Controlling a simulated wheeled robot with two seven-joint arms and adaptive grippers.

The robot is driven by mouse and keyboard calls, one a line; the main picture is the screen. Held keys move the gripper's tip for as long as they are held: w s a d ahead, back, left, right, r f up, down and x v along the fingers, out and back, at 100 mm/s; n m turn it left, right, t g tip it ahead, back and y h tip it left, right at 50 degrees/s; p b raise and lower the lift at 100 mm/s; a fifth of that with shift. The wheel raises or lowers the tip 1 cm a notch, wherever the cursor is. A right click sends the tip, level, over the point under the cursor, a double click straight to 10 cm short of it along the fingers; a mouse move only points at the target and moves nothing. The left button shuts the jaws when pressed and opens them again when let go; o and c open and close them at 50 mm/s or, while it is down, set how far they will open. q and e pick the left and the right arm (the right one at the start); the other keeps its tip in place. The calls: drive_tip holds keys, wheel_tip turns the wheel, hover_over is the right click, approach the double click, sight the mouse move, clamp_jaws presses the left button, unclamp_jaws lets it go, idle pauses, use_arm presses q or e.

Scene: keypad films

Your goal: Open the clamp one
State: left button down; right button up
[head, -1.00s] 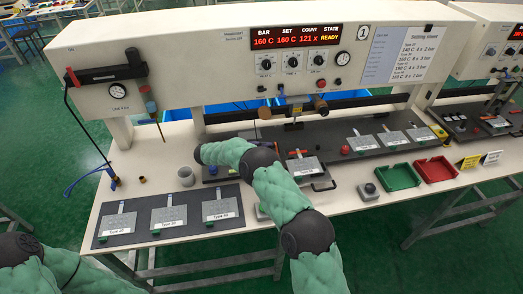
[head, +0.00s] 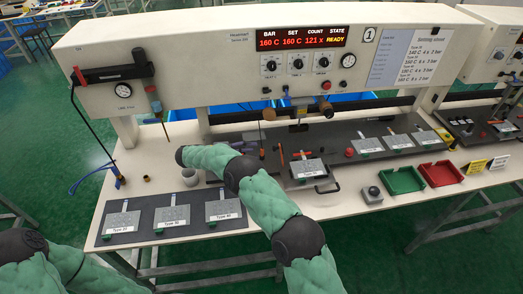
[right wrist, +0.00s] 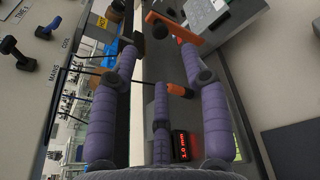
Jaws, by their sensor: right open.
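My right gripper (right wrist: 160,75) has purple fingers spread apart and holds nothing. In the head view it is mostly hidden behind my green right forearm, with purple parts (head: 252,150) showing at the black work surface. An orange bar handle with a dark knob (right wrist: 178,29) lies just past the fingertips, beside a grey plate (right wrist: 218,17). In the head view a labelled plate with a red-orange bar (head: 303,155) sits right of the gripper. A second orange-ended part (right wrist: 180,90) shows between the fingers. I cannot tell which part is clamp one. My left gripper is out of view.
The white machine marked 1 (head: 220,62) has a red display reading READY. Three labelled plates lie on a dark mat (head: 142,220) at front left. A grey cup (head: 189,176), a push button (head: 372,194) and green (head: 401,181) and red (head: 440,174) trays stand on the table.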

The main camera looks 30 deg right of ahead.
drive_tip(key=shift+v, duration=2.1)
drive_tip(key=shift+r, duration=0.1)
